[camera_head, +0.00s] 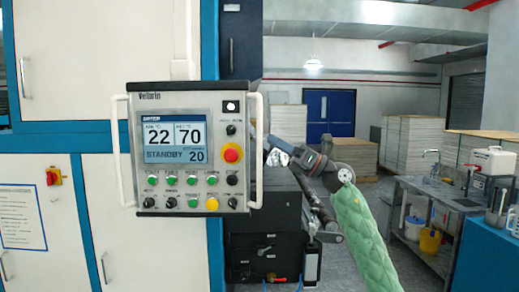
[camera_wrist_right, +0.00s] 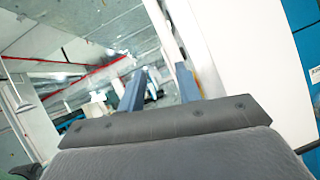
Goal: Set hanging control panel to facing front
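The hanging control panel (camera_head: 190,150) is a grey box with a lit screen, buttons and a red emergency knob. It faces me nearly square on in the head view, with a white handle on its left (camera_head: 118,150) and another on its right (camera_head: 257,150). My right gripper (camera_head: 270,147) is just right of the right handle, reaching in from the right. In the right wrist view its two blue-grey fingers (camera_wrist_right: 158,92) stand apart, with a white bar running down close to the right finger. I cannot tell whether they touch it. My left gripper is in neither view.
Behind the panel stands a white and blue machine cabinet (camera_head: 60,100). A black unit (camera_head: 265,240) is below right of the panel. Pallet stacks (camera_head: 410,145) stand at the back, and a steel sink table (camera_head: 450,195) at the right. Grey floor shows between them.

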